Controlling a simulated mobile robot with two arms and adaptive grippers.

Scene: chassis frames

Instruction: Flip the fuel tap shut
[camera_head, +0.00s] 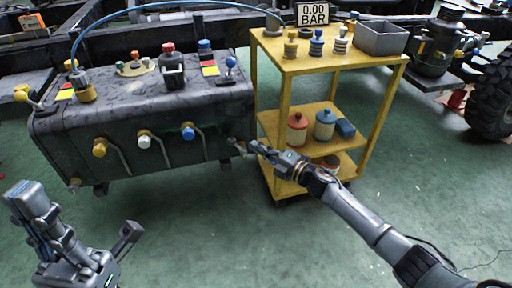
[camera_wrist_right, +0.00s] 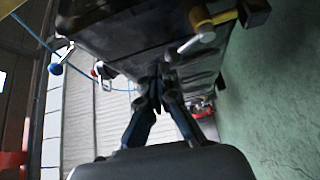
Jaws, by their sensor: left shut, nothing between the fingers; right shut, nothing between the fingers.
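The dark fuel tank (camera_head: 150,115) carries several taps. On its top are a blue-ball lever (camera_head: 230,63) by a red and yellow label and a yellow-knobbed lever (camera_head: 22,92) at the left end. Yellow (camera_head: 99,147), white (camera_head: 144,141) and blue (camera_head: 188,132) knobs with bent handles line its front. I cannot tell which is the fuel tap. My right gripper (camera_head: 240,145) is shut and empty at the tank's lower right end; contact is unclear. In the right wrist view its fingertips (camera_wrist_right: 157,92) overlap the tank. My left gripper (camera_head: 130,230) is shut and empty, apart from the tank.
A yellow cart (camera_head: 330,60) stands right of the tank, with weights, a grey bin (camera_head: 381,39) and a 0.00 BAR display (camera_head: 313,14) on top. Its lower shelves hold jars. A blue hose (camera_head: 150,6) arches over the tank. Green floor in front is clear.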

